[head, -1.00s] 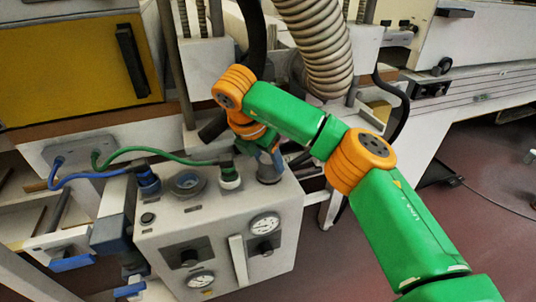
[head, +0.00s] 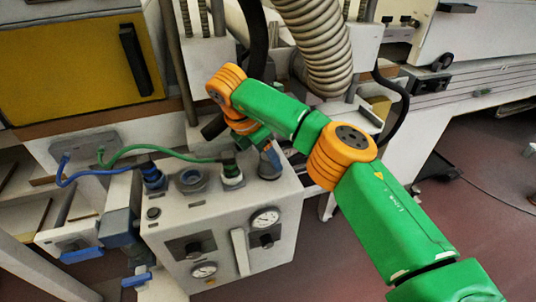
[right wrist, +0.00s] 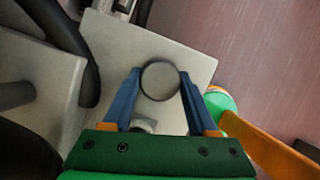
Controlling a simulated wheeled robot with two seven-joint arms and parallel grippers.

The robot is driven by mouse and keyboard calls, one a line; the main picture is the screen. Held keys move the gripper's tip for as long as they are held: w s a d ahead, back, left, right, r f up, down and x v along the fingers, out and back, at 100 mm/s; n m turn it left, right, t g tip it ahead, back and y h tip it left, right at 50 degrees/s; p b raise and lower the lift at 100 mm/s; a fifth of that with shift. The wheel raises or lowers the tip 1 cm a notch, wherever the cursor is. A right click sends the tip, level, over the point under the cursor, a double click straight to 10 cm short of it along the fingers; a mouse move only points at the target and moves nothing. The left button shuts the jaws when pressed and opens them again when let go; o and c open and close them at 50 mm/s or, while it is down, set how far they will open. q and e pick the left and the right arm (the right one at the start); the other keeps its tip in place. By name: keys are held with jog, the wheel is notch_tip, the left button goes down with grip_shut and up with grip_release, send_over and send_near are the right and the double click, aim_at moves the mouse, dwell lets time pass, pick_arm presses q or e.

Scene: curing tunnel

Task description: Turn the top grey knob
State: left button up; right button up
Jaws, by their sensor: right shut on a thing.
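The top grey knob (head: 269,172) is a short round cylinder on the top face of a light grey control box (head: 215,212), near its back right corner. My right gripper (head: 268,154) comes down on it from above. In the right wrist view the knob (right wrist: 160,81) shows as a round dark grey disc between the two blue fingers. My right gripper (right wrist: 159,88) is shut on it, with a finger on each side. In the head view the fingers partly hide the knob. My left gripper is not in view.
A green cable plug (head: 231,174), a grey round socket (head: 192,180) and a blue plug (head: 152,175) stand beside the knob on the box. The front has gauges (head: 264,218) and a white bar handle (head: 239,252). A ribbed hose (head: 318,50) hangs behind.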

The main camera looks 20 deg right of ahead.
jog(key=o, duration=1.4)
jog(key=shift+d, duration=0.1)
jog(key=shift+c, duration=0.2)
jog(key=p+v, duration=0.1)
jog(key=v, duration=0.6)
